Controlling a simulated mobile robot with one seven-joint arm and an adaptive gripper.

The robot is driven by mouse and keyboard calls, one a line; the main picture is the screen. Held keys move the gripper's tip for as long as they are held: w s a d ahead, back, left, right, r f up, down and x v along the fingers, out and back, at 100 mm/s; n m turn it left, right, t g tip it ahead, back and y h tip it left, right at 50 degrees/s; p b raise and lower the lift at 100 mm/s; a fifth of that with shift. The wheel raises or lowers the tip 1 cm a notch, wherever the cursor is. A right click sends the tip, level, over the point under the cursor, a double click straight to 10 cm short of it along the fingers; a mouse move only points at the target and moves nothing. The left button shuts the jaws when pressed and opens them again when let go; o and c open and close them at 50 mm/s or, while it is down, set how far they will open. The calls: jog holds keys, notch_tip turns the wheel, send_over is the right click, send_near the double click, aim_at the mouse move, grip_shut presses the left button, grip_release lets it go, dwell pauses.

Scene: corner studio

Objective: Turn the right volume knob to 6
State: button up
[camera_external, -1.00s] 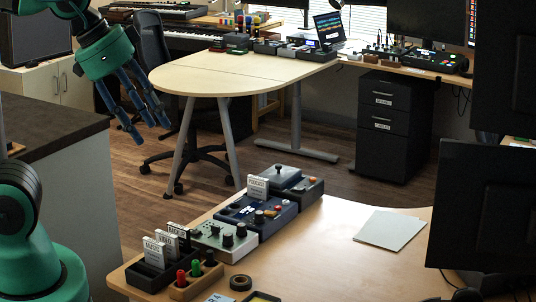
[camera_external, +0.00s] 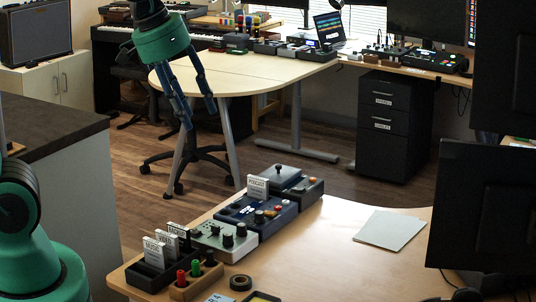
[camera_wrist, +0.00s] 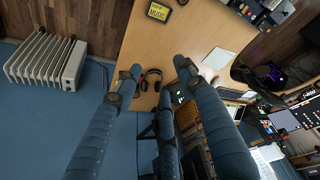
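A light grey control box (camera_external: 212,243) with dark knobs stands on the near desk in the external view. Its two larger black knobs (camera_external: 228,240) are at its right side; the knob scales and pointer angles are too small to read. I cannot tell for sure which is the right volume knob. My gripper (camera_external: 199,115) hangs in the air above and left of this desk, fingers pointing down, apart and empty. In the wrist view its blue fingers (camera_wrist: 155,75) are spread with nothing between them, and no knob is clearly seen.
A dark blue device (camera_external: 258,215) and a dark joystick box (camera_external: 292,184) adjoin the grey box. A card holder (camera_external: 150,277) and a wooden rack (camera_external: 188,290) stand in front. The middle desktop is clear.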

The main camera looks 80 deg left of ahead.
jog(key=w+a+f+n+g, duration=0.2)
jog(key=w+a+f+n, duration=0.3)
jog(key=w+a, duration=0.5)
jog(key=n+g+p, duration=0.1)
jog(key=n+g, duration=0.2)
jog(key=n, duration=0.8)
send_over(241, 224)
notch_tip(241, 224, down, 26)
jog(key=shift+w+h, duration=0.25)
jog(key=shift+h, duration=0.05)
jog(key=f+b, duration=0.1)
jog(key=f, duration=0.6)
jog(key=f+b, duration=0.1)
jog(key=f, duration=0.5)
jog(key=shift+s+d+f, duration=0.1)
jog(key=shift+s+f, duration=0.1)
jog(key=shift+f, duration=0.15)
jog(key=shift+c, duration=0.5)
